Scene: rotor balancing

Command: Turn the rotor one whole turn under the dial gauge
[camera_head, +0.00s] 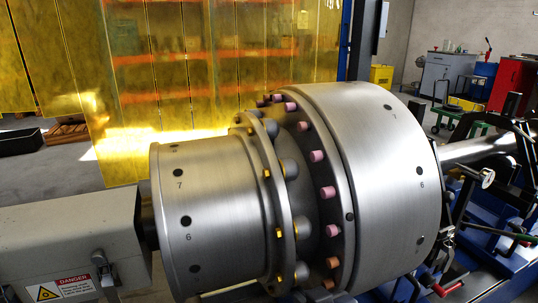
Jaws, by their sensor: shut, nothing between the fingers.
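The rotor (385,160) is a large brushed-steel body lying along its axis across the middle of the head view. Its wide right drum has dark round holes and numbers, with a 6 and a 7 readable. Its narrower left drum (215,215) also carries holes marked 6 and 7. A flanged neck with pink, orange and gold bolts joins them. A small round pale face (488,178) on a dark arm at the right may be the dial gauge; I cannot read it. My gripper is not in view.
A grey housing (70,235) with a danger label meets the rotor's left end. A shaft (480,148) leaves the right end above blue machine frames with dark clamps and red handles. Yellow translucent screens (180,70) hang behind. A grey cabinet (447,75) stands far back right.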

